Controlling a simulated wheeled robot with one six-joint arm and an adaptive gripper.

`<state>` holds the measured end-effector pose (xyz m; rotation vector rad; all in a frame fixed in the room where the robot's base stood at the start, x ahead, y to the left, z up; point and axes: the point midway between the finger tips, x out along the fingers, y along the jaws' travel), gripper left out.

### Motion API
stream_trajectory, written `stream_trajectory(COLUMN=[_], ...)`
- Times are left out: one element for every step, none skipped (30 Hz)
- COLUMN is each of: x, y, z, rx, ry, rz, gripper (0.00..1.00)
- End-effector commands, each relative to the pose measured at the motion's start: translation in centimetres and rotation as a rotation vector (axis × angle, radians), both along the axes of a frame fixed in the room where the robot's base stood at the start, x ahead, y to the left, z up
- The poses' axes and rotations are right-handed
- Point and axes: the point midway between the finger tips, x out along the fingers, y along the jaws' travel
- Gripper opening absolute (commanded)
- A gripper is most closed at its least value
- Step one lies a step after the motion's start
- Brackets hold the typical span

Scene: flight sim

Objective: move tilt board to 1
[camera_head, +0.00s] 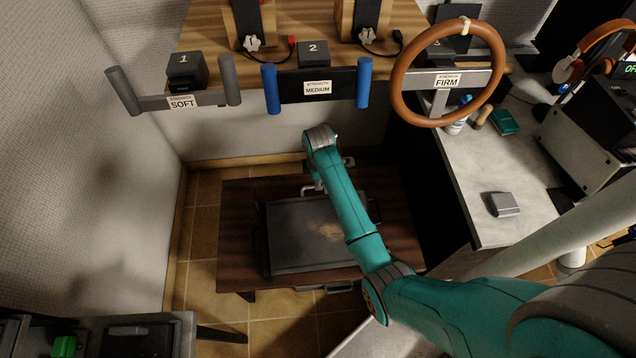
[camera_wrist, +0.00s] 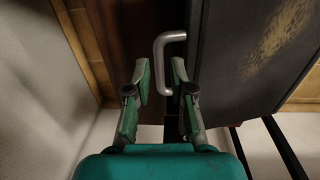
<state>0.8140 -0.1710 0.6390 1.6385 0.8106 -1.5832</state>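The dark grey tilt board (camera_head: 295,245), with a worn tan patch, lies on a low brown wooden table (camera_head: 235,215). In the wrist view the board (camera_wrist: 225,60) is at the right, with a silver bar handle (camera_wrist: 168,60) at its edge. My gripper (camera_wrist: 160,72) is open and empty; its green-padded fingertips are either side of the near end of the handle, with no contact visible. In the head view my wrist hangs over the board's far edge and largely hides the fingers. No marking 1 is visible on the board.
A dark box marked 1 (camera_head: 185,68) and one marked 2 (camera_head: 313,54) are above, beside grips labelled SOFT and MEDIUM. A brown steering wheel (camera_head: 398,80) is at upper right. A counter (camera_head: 480,180) stands right of the table. Tiled floor (camera_head: 205,235) is clear at left.

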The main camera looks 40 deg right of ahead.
Motion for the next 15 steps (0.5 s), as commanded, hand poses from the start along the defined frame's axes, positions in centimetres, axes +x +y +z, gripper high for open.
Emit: stream_trajectory(x=[0.0, 0.0, 0.1, 0.1, 0.1, 0.1, 0.1, 0.1, 0.1, 0.1, 0.1, 0.1, 0.1, 0.1, 0.1], y=[0.0, 0.0, 0.0, -0.1, -0.1, -0.1, -0.1, -0.1, -0.1, -0.1, -0.1, -0.1, -0.1, -0.1, -0.1], z=[-0.6, -0.9, -1.2, -1.4, -1.5, -1.7, -1.8, -1.9, -1.9, -2.0, -2.0, -2.0, -2.0, -1.9, -1.9], rx=[0.001, 0.001, 0.001, 0.000, 0.000, 0.000, 0.000, 0.000, 0.000, -0.001, -0.001, -0.001, -0.001, -0.001, -0.001], ry=[0.002, 0.002, 0.001, 0.000, 0.000, 0.000, 0.000, 0.000, 0.000, -0.001, -0.001, -0.001, -0.001, -0.001, -0.001], rz=[0.000, 0.000, 0.000, 0.000, 0.000, 0.000, 0.000, 0.000, 0.000, 0.000, 0.000, 0.000, 0.000, 0.000, 0.000], gripper=[0.22, 0.22, 0.22, 0.22, 0.22, 0.22, 0.22, 0.22, 0.22, 0.22, 0.22, 0.22, 0.22, 0.22, 0.22])
